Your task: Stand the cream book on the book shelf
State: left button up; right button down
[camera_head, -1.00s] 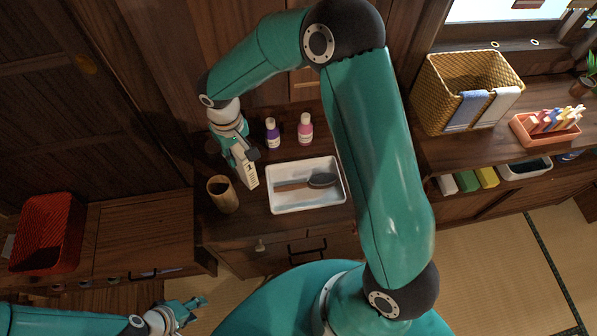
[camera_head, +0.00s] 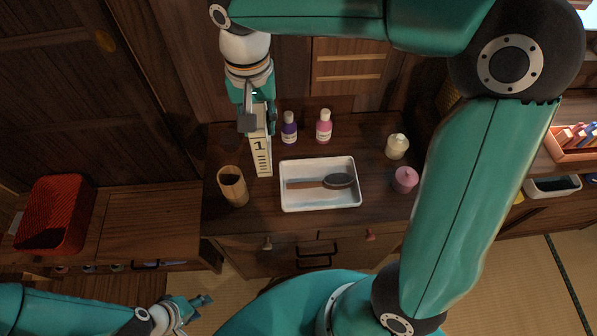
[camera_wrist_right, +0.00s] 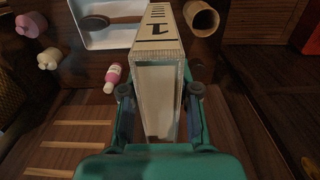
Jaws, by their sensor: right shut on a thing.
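The cream book (camera_head: 262,155), marked with a black "1", hangs upright from my right gripper (camera_head: 257,108) over the back left of the cabinet top. In the right wrist view the cream book (camera_wrist_right: 158,85) sits between the two fingers of my right gripper (camera_wrist_right: 160,95), which is shut on it. My left gripper (camera_head: 192,308) is at the lower left of the head view, empty, its fingers apart.
On the cabinet top are a bamboo cup (camera_head: 233,187), a white tray (camera_head: 320,205) with a brush (camera_head: 338,181), a purple bottle (camera_head: 289,130), a pink bottle (camera_head: 324,130), a cream jar (camera_head: 397,147) and a pink jar (camera_head: 405,180). A red basket (camera_head: 55,210) stands left.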

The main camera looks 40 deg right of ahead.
notch_tip(320, 180, down, 19)
jog(key=shift+f, duration=0.15)
dwell(0.4)
jog(key=shift+f+b, duration=0.15)
jog(key=shift+b, duration=0.15)
jog(key=c, duration=0.8)
grip_release()
jog(key=shift+c, duration=0.2)
